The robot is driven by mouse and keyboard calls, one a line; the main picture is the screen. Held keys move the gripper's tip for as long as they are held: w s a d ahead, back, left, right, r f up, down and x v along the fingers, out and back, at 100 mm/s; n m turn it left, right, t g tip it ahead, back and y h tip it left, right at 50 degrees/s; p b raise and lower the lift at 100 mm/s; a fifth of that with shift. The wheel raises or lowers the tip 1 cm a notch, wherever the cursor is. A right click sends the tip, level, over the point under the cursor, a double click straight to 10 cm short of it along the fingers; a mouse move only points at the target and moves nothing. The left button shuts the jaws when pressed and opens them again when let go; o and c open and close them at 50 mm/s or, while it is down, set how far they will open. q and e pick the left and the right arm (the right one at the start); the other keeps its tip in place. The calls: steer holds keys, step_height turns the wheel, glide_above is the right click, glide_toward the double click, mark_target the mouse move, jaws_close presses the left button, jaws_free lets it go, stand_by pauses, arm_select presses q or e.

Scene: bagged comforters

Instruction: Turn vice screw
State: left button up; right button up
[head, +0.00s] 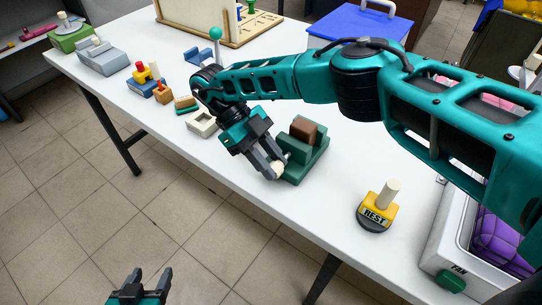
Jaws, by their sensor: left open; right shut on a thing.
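The green vice (311,160) stands near the front edge of the white table, with a brown block (303,130) between its jaws. My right gripper (274,172) reaches in from the right and is shut on the pale screw knob (277,168) at the vice's front left side. The fingers cover part of the knob, and the screw shaft is hidden. My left gripper (140,281) is open and empty, low in the picture over the tiled floor, well away from the vice.
A yellow "REST" block with a pale peg (378,212) stands right of the vice. A white bin with a purple bag (505,240) is at the right. Bare table lies between vice and REST block.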

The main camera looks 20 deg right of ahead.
stand_by(0.8)
steer(key=o, duration=1.1)
steer(key=shift+f, duration=0.1)
steer(key=shift+c, duration=0.2)
steer(key=shift+w, duration=0.1)
